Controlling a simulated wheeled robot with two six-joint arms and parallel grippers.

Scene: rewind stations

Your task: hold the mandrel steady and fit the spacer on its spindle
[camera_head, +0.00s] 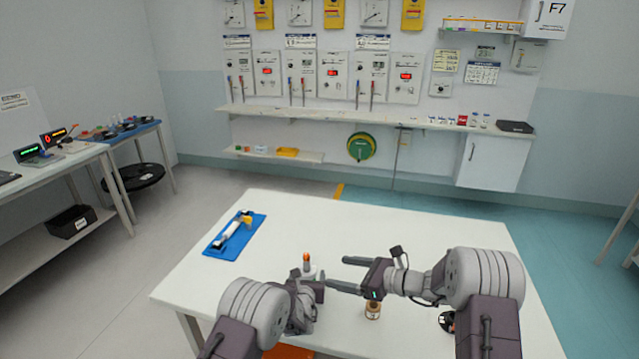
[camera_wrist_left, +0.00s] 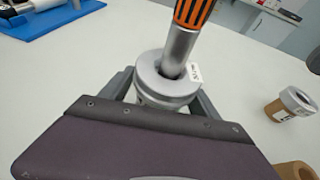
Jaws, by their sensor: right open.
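The mandrel (camera_head: 307,268) stands upright on the white table, with a silver collar and a spindle with an orange ribbed top. In the left wrist view the mandrel (camera_wrist_left: 178,62) rises between the fingers of my left gripper (camera_wrist_left: 163,98), which lie against both sides of its collar. My left gripper (camera_head: 311,278) shows partly in the head view. My right gripper (camera_head: 337,272) is open and empty, just right of the mandrel, fingers pointing left.
A blue mat (camera_head: 212,245) with a white device lies at the table's left. An orange item (camera_head: 290,351) lies at the near edge, and a dark round item (camera_head: 446,321) is by my right arm. The table's back and right (camera_head: 420,230) are clear.

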